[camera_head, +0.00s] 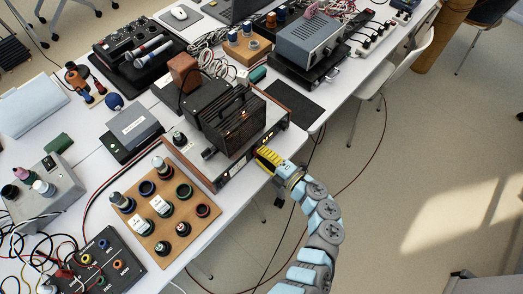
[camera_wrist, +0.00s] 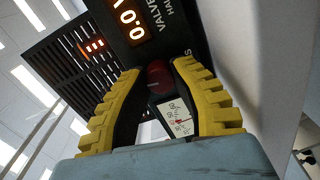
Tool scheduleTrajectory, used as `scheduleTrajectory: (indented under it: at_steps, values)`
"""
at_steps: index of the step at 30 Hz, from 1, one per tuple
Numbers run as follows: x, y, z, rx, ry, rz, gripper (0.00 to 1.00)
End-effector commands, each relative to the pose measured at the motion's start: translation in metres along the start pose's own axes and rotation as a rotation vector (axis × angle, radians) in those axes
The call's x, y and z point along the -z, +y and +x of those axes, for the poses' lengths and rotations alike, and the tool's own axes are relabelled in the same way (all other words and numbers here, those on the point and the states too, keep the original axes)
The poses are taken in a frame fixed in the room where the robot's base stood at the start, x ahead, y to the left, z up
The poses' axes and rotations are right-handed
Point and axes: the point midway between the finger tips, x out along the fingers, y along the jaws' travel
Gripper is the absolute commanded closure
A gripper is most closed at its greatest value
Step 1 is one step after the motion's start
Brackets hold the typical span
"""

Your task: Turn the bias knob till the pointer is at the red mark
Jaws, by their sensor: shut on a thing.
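The valve amplifier (camera_head: 240,176) lies on the white bench in the head view, its front panel facing my gripper. My gripper (camera_head: 266,158) reaches that panel from the right. In the wrist view its two yellow fingers (camera_wrist: 158,88) are closed around a dark red knob (camera_wrist: 158,73) with a pale line on its face. A white meter (camera_wrist: 176,118) with a black scale and a small red mark shows between the fingers. Its pointer is too small to tell for certain. The fingers cover the sides of the knob and part of the panel around the meter.
The wooden board of knobs (camera_head: 140,222) lies to the left of the amplifier. A dark mat (camera_head: 293,106) lies beyond it. Open floor is on the right.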

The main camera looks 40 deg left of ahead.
Motion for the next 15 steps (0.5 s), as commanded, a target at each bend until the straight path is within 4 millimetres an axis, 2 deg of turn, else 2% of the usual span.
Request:
scheduleTrajectory:
  at_steps: [6, 15]
  values:
    - [-0.0004, 0.0008, 0.0005, 0.001, -0.002, 0.084, 1.00]
    - [-0.0008, -0.0015, 0.0000, 0.002, -0.003, 0.121, 1.00]
